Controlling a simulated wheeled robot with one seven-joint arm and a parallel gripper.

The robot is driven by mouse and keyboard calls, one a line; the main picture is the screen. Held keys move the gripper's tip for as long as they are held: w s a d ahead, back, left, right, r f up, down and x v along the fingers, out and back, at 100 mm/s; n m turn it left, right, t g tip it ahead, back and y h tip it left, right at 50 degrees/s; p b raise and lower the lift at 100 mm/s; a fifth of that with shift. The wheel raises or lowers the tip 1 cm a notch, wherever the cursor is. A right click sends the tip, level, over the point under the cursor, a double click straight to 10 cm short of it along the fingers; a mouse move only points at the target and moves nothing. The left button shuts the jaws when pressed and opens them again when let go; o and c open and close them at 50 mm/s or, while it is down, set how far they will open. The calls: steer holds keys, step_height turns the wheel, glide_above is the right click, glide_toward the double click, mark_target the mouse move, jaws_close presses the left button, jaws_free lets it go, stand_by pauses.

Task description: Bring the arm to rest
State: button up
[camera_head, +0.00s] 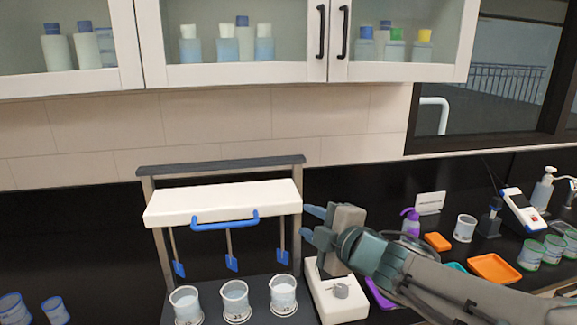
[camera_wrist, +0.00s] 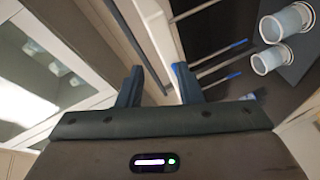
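My arm comes in from the lower right in the head view. My gripper (camera_head: 310,222) points left, beside the right post of a stirrer stand (camera_head: 222,203) with a white head and a blue handle. In the wrist view my gripper (camera_wrist: 157,75) shows two dark fingers apart with nothing between them. Whether a fingertip touches the post cannot be told. The arm hides part of the counter behind it.
Beakers (camera_head: 235,300) stand under the blue paddles, and also show in the wrist view (camera_wrist: 272,60). A white device (camera_head: 338,298) sits below my gripper. Orange trays (camera_head: 494,268), a purple bottle (camera_head: 410,222) and green-rimmed cups (camera_head: 531,254) are at right. Cabinets (camera_head: 230,74) hang above.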

steer(key=s+d+f+m+g+h, duration=0.1)
steer(key=s+d+f+m+h, duration=0.15)
steer(key=d+m+h, duration=0.35)
steer(key=s+d+f+m+g+h, duration=0.1)
steer(key=d+f+m+h, duration=0.3)
steer(key=d+m, duration=0.3)
steer(key=s+a+f+m+g, duration=0.1)
steer(key=s+f+m+g, duration=0.2)
steer(key=s, duration=0.4)
steer(key=s+a+f+m+g+y, duration=0.1)
steer(key=s+f+m+g, duration=0.3)
steer(key=s, duration=0.3)
steer(key=shift+m+g, duration=0.3)
steer(key=shift+g, duration=0.1)
steer(key=shift+a, duration=0.1)
